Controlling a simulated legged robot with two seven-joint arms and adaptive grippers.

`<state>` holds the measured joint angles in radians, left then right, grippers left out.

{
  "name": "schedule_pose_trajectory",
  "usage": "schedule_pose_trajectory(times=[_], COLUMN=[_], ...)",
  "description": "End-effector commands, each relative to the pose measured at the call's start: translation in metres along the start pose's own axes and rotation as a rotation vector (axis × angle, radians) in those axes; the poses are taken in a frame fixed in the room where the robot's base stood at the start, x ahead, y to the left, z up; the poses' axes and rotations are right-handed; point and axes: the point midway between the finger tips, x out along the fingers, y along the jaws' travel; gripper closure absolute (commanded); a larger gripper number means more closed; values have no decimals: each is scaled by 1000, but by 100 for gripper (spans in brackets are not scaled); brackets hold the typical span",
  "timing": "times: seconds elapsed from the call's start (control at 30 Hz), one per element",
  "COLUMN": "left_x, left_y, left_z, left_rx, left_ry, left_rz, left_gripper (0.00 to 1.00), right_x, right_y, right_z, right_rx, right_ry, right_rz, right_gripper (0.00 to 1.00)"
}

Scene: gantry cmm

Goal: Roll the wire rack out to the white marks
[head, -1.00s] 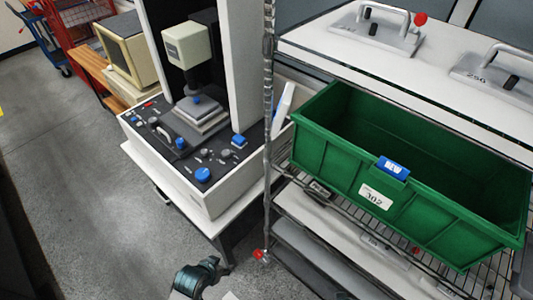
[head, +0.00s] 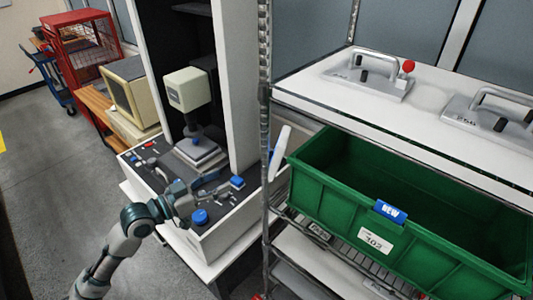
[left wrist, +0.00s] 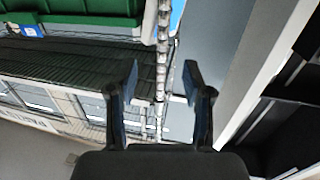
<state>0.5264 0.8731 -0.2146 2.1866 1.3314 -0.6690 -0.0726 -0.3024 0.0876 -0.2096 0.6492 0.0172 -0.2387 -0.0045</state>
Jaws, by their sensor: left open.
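The wire rack (head: 265,130) stands on the right in the head view, with its upright metal post at its left side. Its post and wire shelf (left wrist: 75,62) also show in the left wrist view. My left gripper (head: 222,184) is open, left of the post and in front of the measuring machine's panel. In the left wrist view, the post appears beyond the gap between the open fingers (left wrist: 161,80), and no contact shows. The rack's lower part is mostly hidden or out of frame. No white floor marks are visible. My right gripper is not in view.
A green bin (head: 345,215) sits on the wire shelf. Handled grey plates (head: 370,82) lie on a white upper surface behind it. The measuring machine (head: 205,240) stands close left of the rack. A red cage cart (head: 85,45) is far left. Grey floor (head: 45,170) is open at left.

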Motion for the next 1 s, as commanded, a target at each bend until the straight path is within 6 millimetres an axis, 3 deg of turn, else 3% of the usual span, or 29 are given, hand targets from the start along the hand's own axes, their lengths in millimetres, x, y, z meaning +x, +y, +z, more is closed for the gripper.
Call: schedule_pose_trajectory(times=[0.1, 0.23, 0.7, 0.8, 1.0], left_x=[0, 17, 130, 148, 165], left_y=[-6, -7, -1, -1, -4], left_z=[-12, -14, -16, -16, -14], left_rx=[-5, -8, -3, -3, -3], left_ry=[23, 26, 20, 18, 21], left_rz=[2, 4, 4, 4, 2], left_gripper=[50, 50, 50, 50, 50], right_x=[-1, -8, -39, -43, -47], right_y=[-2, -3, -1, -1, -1], right_z=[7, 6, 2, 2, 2], right_rx=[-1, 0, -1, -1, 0], right_ry=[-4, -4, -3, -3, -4], right_rz=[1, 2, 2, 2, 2], right_gripper=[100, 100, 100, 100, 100])
